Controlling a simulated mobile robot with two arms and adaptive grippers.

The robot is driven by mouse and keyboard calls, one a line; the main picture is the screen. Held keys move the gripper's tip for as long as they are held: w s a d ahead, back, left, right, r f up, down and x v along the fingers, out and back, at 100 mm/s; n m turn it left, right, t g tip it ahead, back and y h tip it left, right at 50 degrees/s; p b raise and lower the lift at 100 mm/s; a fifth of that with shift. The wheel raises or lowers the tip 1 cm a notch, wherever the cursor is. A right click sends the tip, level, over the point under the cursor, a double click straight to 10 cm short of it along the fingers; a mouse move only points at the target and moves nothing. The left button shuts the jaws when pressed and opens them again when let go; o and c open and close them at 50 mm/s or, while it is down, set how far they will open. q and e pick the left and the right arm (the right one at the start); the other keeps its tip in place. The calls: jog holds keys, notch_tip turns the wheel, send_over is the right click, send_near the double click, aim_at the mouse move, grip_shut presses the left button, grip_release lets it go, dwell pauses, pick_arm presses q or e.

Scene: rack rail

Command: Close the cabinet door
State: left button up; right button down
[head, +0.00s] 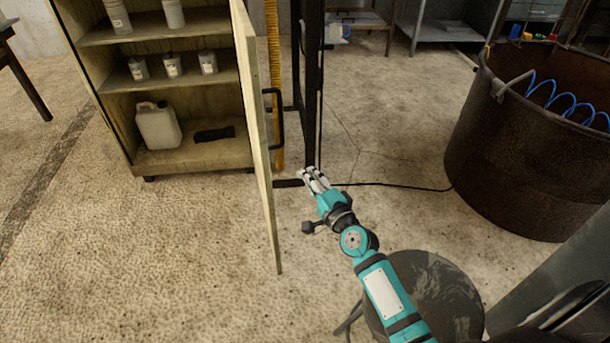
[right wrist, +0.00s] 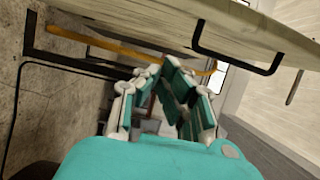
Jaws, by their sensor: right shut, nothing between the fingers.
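The pale wooden cabinet (head: 190,159) stands at the upper left in the head view, its shelves exposed. Its door (head: 258,130) stands wide open, swung out toward me and seen nearly edge-on. A black bar handle (head: 275,120) is on the door's right-hand, outer face. My right gripper (head: 312,178) is shut and empty, to the right of that face and lower in the picture than the handle. The right wrist view shows the door (right wrist: 140,22) across the top, its handle (right wrist: 235,62) beyond my fingertips (right wrist: 178,68). I see no clear contact. My left gripper is out of view.
A black upright post (head: 313,90) stands behind my gripper, with a black cable (head: 400,185) on the floor. A rusty drum (head: 520,150) is at the right, a round stool (head: 430,290) beneath my right arm. Bottles and a white jug (head: 158,126) sit inside the cabinet.

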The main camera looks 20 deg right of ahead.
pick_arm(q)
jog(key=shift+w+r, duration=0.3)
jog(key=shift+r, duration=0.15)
pick_arm(e)
jog(key=w+a, duration=0.4)
jog(key=w, duration=0.3)
jog(key=shift+a, duration=0.35)
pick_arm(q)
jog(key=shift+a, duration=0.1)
pick_arm(e)
jog(key=shift+w+a, duration=0.1)
jog(key=shift+a, duration=0.05)
